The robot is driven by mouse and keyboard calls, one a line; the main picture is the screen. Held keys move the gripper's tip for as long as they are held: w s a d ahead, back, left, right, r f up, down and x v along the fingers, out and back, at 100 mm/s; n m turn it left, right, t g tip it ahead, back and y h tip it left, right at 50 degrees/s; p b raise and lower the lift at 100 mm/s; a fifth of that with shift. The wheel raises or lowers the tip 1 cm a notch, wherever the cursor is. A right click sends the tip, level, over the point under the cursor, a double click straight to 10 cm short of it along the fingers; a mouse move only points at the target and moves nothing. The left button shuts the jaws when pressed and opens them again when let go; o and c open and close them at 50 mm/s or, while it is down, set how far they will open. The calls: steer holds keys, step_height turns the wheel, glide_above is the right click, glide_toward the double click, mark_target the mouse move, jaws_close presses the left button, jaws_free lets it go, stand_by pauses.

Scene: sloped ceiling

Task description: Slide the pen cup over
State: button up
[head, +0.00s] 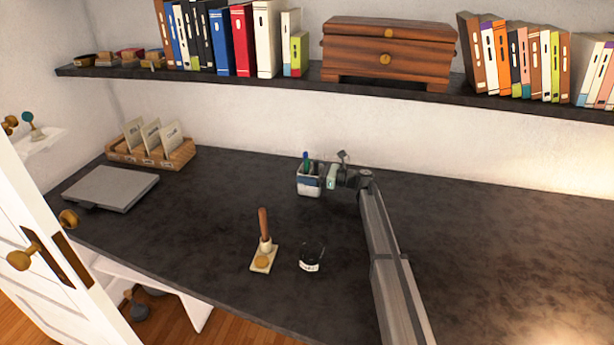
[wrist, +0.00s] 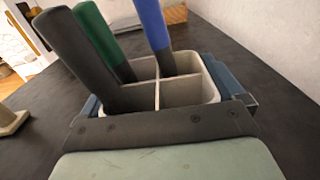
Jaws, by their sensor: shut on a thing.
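The pen cup (head: 309,184) is a pale, square, divided cup standing on the dark desk near the back wall. In the wrist view the cup (wrist: 160,94) shows several compartments, with a black, a green and a blue pen or marker standing in it. My gripper (head: 322,179) reaches in from the right and is shut on the cup. In the wrist view its blue-grey fingers sit against the left and right sides of the cup. The cup's lower part is hidden in the wrist view.
A stamp on a pale base (head: 263,255) and a small dark jar (head: 311,257) stand nearer the front edge. A wooden card box (head: 150,151) and a grey flat device (head: 110,188) are at left. A shelf (head: 290,77) runs above. The desk right of my arm is clear.

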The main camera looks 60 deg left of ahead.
steer(key=o, duration=0.9)
steer(key=v, duration=1.3)
steer(key=shift+w+d, duration=0.25)
steer(key=shift+w, duration=0.1)
